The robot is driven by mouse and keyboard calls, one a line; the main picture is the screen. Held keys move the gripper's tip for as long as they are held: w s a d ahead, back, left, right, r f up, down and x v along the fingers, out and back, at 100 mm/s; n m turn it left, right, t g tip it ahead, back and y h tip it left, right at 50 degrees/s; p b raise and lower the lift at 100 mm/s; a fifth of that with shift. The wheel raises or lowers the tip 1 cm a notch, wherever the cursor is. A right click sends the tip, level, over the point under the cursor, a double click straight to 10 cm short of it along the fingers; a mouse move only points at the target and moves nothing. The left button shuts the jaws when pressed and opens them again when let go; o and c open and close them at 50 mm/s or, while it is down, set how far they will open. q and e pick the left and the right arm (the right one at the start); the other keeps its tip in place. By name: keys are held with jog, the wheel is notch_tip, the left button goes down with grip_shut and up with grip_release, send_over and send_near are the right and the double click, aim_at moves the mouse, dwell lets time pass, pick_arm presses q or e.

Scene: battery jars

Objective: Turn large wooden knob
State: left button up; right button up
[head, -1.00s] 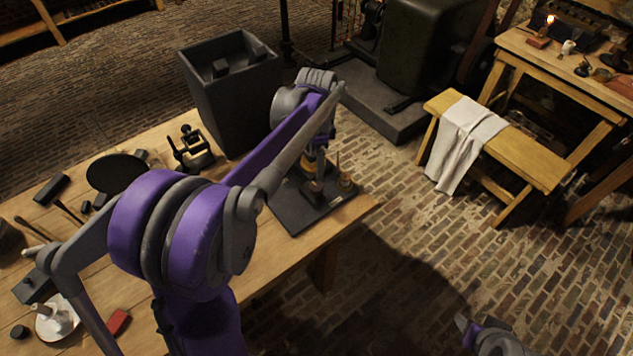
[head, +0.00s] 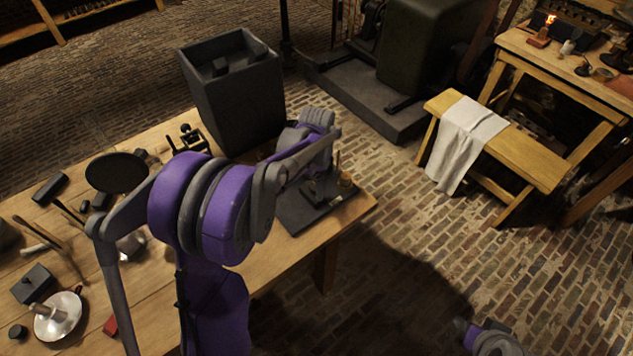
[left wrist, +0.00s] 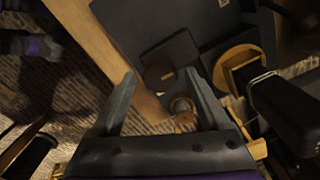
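A dark baseboard (head: 300,213) with small upright brass and wooden parts (head: 345,180) sits at the right end of the wooden table. My left wrist hides much of it. In the left wrist view, my left gripper (left wrist: 160,76) is open, its two fingers apart with nothing clamped between them. A dark square plate with a small dark round piece (left wrist: 158,76) lies beyond the fingertips. A small brass or wooden round part (left wrist: 183,107) shows between the fingers. A larger tan round wooden piece (left wrist: 234,62), possibly the knob, is right of the right finger. My right arm's end (head: 488,337) shows at the lower right, its fingers unclear.
A tall dark open box (head: 235,95) stands behind the baseboard, close to my left arm. A round dark disc (head: 117,172), a hammer (head: 50,188) and a metal dish (head: 58,316) are on the table's left.

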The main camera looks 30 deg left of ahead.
pick_arm(q)
grip_shut()
jog(key=shift+n, duration=0.3)
